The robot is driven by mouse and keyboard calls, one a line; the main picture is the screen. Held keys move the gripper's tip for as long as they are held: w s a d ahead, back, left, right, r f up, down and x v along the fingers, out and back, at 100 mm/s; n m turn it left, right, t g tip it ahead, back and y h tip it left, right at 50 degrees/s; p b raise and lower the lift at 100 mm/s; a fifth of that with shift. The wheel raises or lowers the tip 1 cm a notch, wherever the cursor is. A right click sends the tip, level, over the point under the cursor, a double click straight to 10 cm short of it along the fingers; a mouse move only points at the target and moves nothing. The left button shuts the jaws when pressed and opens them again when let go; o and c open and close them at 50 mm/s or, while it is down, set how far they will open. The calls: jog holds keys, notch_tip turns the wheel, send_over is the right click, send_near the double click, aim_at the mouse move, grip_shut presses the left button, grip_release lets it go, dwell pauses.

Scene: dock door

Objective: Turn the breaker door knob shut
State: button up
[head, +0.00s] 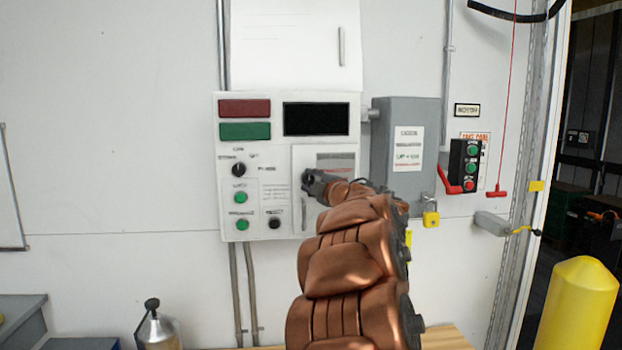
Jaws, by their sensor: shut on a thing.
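The breaker door (306,157) is a small white panel at the lower right of the white control box (285,97). It looks flush with the box front. My gripper (309,178) is at the door's left part, with its fingertips against the front. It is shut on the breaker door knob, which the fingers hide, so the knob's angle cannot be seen. A slim vertical handle (304,213) shows on the door below my gripper. My brown padded arm covers the door's lower right part.
A black selector knob (239,170) and green buttons (240,198) sit left of the door. A grey switch box (393,120) with a yellow padlock (431,219) is close on the right. A yellow bollard (579,305) stands lower right; a metal can (157,328) stands lower left.

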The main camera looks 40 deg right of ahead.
jog(key=shift+r+n, duration=0.1)
jog(key=shift+n, duration=0.2)
dwell(0.4)
jog(key=o, duration=1.1)
jog(key=shift+s+a, duration=0.1)
jog(key=shift+s, duration=0.55)
jog(key=v, duration=1)
jog(key=shift+s+a, duration=0.2)
jog(key=shift+s, duration=0.1)
jog(key=shift+w+r, duration=0.1)
